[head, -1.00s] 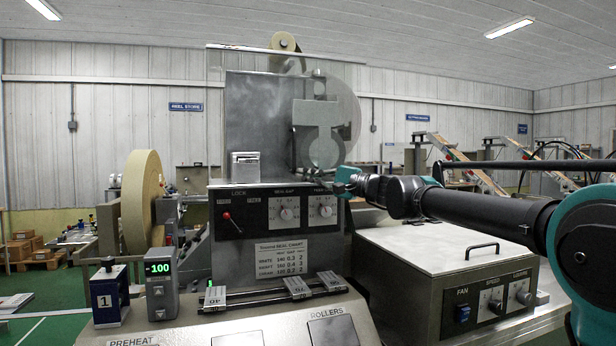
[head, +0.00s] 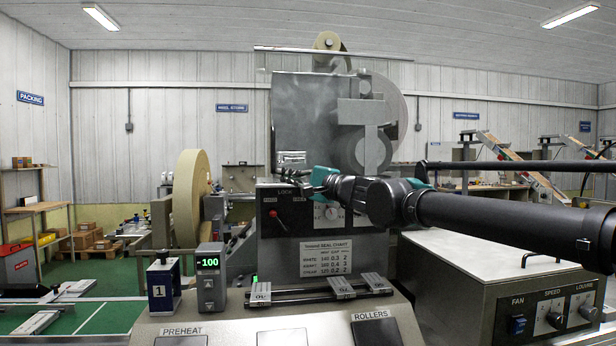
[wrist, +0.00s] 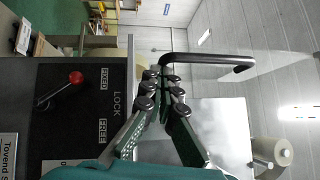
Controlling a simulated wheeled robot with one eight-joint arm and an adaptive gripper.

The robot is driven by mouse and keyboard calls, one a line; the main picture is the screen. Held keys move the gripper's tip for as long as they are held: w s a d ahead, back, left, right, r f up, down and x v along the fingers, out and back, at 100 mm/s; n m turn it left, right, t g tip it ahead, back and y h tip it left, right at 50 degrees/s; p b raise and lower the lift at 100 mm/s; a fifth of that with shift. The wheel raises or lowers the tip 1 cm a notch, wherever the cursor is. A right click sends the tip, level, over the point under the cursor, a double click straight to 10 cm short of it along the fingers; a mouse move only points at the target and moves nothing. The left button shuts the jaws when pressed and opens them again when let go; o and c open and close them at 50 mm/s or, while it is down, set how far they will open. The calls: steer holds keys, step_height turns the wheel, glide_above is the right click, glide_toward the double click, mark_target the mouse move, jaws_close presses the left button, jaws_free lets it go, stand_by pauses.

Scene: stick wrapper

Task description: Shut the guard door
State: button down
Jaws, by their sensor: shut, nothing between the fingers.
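The guard door appears to be the clear sheet at the top of the machine, its thin top edge (head: 285,49) showing in the head view. How far open it stands I cannot tell. In the wrist view a black bent bar handle (wrist: 205,57) lies just beyond my fingertips. I cannot tell whether they touch it. My gripper (head: 300,176) is in front of the machine's upper control panel, its fingers closed together and empty. It also shows in the wrist view (wrist: 160,78). A red-knobbed lever (head: 272,213) by the LOCK label also shows in the wrist view (wrist: 75,77).
The control panel (head: 265,240) carries knobs partly hidden by my arm. A grey cabinet (head: 480,290) stands at right below my arm. A large cream reel (head: 190,205) and a counter (head: 209,280) stand at left.

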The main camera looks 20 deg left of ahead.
steer(key=shift+s+a, duration=0.55)
steer(key=shift+a, duration=0.2)
